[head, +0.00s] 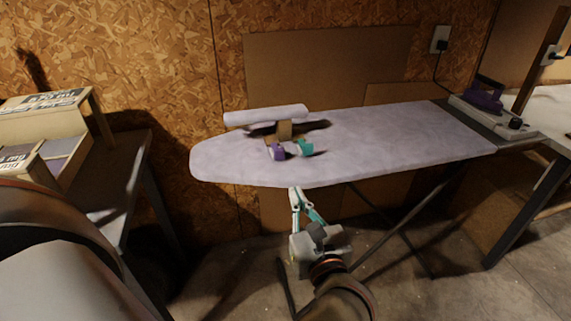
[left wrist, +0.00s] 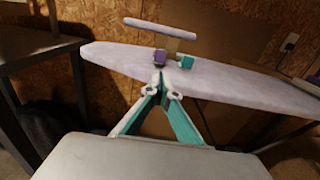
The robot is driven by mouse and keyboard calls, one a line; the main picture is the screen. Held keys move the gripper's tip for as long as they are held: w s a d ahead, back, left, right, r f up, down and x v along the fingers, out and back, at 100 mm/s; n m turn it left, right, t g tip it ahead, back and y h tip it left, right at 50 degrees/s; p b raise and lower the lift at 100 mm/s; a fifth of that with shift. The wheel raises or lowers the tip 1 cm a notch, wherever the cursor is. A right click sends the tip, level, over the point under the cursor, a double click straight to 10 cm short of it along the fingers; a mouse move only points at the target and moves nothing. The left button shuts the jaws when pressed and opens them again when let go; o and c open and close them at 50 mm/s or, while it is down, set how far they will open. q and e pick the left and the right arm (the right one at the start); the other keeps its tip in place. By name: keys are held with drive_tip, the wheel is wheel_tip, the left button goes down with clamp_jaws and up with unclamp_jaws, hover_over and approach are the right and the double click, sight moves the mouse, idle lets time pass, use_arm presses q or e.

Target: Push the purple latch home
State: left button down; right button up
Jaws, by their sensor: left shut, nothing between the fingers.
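The purple latch (head: 277,152) sits on the front of a small brown post on the ironing board (head: 400,135), left of a teal piece (head: 305,147). In the left wrist view the purple latch (left wrist: 160,56) is just beyond and slightly left of my fingertips, with the teal piece (left wrist: 186,62) to its right. My left gripper (head: 296,190) is shut and empty at the board's near edge, apart from the latch. It also shows in the left wrist view (left wrist: 159,73). How far the latch is pushed in cannot be told. My right gripper is not in view.
A small padded sleeve board (head: 266,114) stands above the ironing board's left end. An iron (head: 484,100) rests at the far right. A side table with boxes (head: 60,140) stands at left. The board's middle is clear.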

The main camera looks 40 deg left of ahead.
sight(279, 154)
use_arm(q)
drive_tip(key=x, duration=1.2)
drive_tip(key=shift+w+a, duration=0.1)
drive_tip(key=shift+a, duration=0.2)
drive_tip(key=shift+w+a, duration=0.35)
drive_tip(key=shift+a, duration=0.05)
